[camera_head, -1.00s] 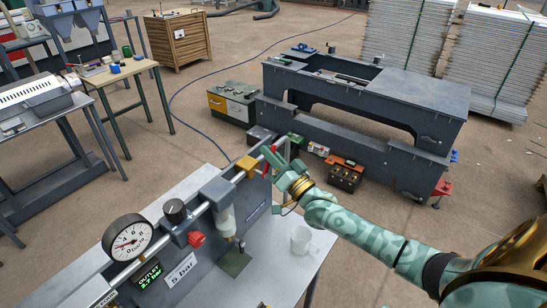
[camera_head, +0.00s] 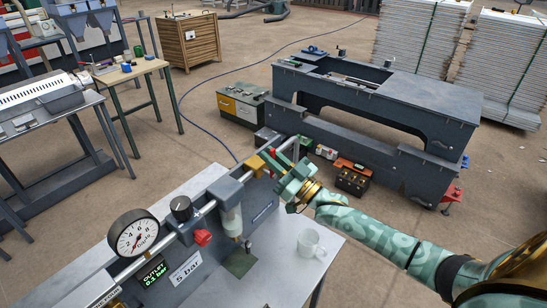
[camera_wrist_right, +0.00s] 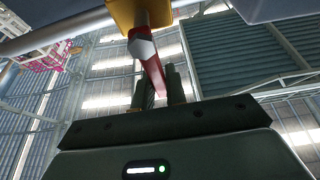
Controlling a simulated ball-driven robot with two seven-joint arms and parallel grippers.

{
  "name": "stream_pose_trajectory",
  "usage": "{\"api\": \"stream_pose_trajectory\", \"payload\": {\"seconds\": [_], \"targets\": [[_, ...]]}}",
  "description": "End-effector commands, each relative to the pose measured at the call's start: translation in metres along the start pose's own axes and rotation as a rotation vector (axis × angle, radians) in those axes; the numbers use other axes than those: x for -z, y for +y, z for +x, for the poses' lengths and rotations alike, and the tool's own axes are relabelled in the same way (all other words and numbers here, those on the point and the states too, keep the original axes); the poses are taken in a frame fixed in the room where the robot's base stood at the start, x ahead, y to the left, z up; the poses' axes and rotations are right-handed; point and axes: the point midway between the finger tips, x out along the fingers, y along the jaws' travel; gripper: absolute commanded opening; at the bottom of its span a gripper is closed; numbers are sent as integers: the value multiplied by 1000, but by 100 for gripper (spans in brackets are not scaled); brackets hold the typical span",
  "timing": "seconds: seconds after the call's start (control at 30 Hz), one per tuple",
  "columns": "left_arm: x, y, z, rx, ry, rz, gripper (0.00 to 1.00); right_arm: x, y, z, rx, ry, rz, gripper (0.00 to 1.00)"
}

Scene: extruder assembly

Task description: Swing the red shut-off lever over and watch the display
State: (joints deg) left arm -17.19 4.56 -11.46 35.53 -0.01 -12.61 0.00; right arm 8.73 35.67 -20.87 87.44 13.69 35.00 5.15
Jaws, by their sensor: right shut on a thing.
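The red shut-off lever (camera_wrist_right: 153,76) runs from the yellow valve body (camera_wrist_right: 135,12) down between the fingers of my right gripper (camera_wrist_right: 166,88). That gripper is shut on the lever. In the head view, my right gripper (camera_head: 281,167) is beside the yellow valve (camera_head: 256,165) at the pipe's far end and hides most of the lever. The green-lit outlet display (camera_head: 154,278) reads about 0.2 bar; the last digit is hard to read. The round gauge (camera_head: 133,236) stands above it, its needle low near zero. My left gripper is not in view.
A black knob (camera_head: 181,208), a red knob (camera_head: 203,237) and a "5 bar" label (camera_head: 186,268) are on the pipe panel. A white mug (camera_head: 311,243) stands on the bench right of the panel. A dark machine frame (camera_head: 370,120) stands beyond on the floor.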

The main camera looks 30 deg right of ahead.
Motion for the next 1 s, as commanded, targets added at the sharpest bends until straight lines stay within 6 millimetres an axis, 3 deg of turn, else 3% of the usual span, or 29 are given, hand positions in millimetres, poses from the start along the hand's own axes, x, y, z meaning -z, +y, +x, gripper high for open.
{"api": "stream_pose_trajectory", "payload": {"seconds": [0.37, 0.4, 0.47, 0.5, 0.8, 1.0], "targets": [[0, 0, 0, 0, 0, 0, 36, -2, -1, -1, 3, -4, -10, 0], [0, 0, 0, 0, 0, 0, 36, -2, -1, -1, 3, -5, -10, 16], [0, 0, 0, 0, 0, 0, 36, -2, -1, -1, 3, -4, -9, 33], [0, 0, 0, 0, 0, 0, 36, -1, -1, -1, 3, -4, -9, 35], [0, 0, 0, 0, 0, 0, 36, -1, 0, -3, 2, -3, -7, 35], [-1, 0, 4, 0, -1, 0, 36, -3, 0, -35, 2, -7, -6, 35]]}}
